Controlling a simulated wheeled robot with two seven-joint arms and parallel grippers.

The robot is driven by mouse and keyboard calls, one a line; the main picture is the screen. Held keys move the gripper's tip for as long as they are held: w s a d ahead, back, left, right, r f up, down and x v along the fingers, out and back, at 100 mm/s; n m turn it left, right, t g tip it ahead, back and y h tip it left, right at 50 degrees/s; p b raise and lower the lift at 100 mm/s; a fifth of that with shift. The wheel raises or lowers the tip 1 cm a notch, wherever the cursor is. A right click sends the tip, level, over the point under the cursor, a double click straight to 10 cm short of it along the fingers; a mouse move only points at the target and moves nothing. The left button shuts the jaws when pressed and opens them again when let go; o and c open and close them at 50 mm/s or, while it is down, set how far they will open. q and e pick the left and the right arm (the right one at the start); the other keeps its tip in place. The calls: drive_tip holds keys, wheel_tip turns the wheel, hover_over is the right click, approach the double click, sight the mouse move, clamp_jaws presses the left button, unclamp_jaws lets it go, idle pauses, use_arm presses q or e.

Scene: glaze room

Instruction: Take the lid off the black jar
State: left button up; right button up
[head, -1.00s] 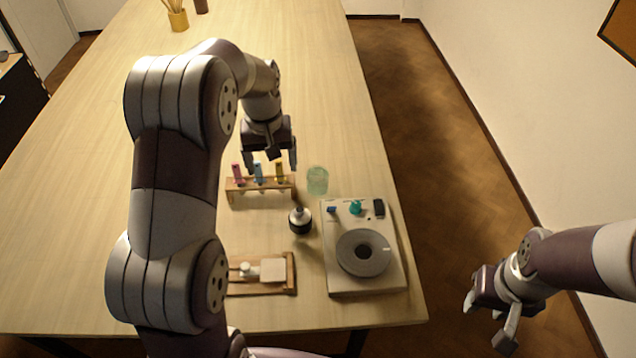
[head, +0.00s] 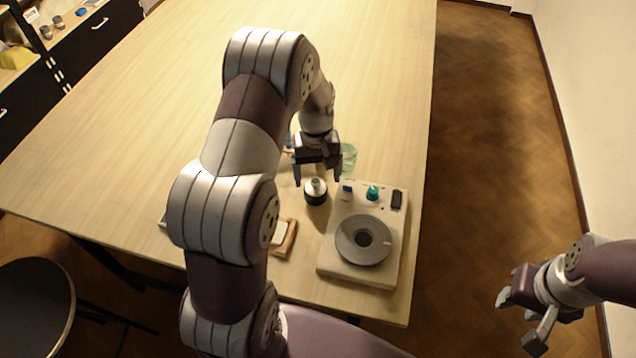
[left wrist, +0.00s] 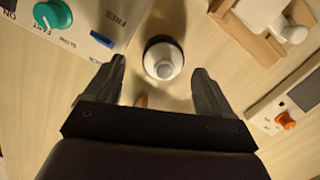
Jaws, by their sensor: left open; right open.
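The black jar (head: 315,198) stands upright on the table, left of a white device. Its pale grey lid (head: 317,184), with a knob on top, is on it. In the left wrist view the lid (left wrist: 163,60) shows from above, with a dark edge of the jar behind it. My left gripper (head: 318,177) is open and empty, pointing down just above and behind the jar. In the left wrist view its fingers (left wrist: 160,72) stand to either side of the lid, apart from it. My right gripper (head: 522,318) is open and empty, off the table's right side.
The white device (head: 340,268) with a grey disc and teal knob (head: 372,193) stands close right of the jar. A green glass (head: 349,157) stands behind. A wooden board (head: 287,238) lies front left, partly hidden by my left arm. The far table is clear.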

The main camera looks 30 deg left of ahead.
use_arm(q)
drive_tip(key=shift+s+a+f, duration=0.1)
drive_tip(key=shift+s+f, duration=0.1)
drive_tip(key=shift+f, duration=0.45)
drive_tip(key=shift+s+a+f, duration=0.1)
drive_tip(key=shift+a+f, duration=0.1)
drive_tip(key=shift+f, duration=0.2)
use_arm(e)
drive_tip(key=shift+s+a+r, duration=0.15)
drive_tip(key=shift+a+r, duration=0.15)
drive_tip(key=shift+r, duration=0.05)
use_arm(q)
drive_tip(key=shift+d, duration=0.15)
drive_tip(key=c, duration=0.9)
drive_tip(key=shift+c, duration=1)
drive_tip(key=shift+r, duration=0.1)
use_arm(e)
drive_tip(key=shift+d, duration=0.1)
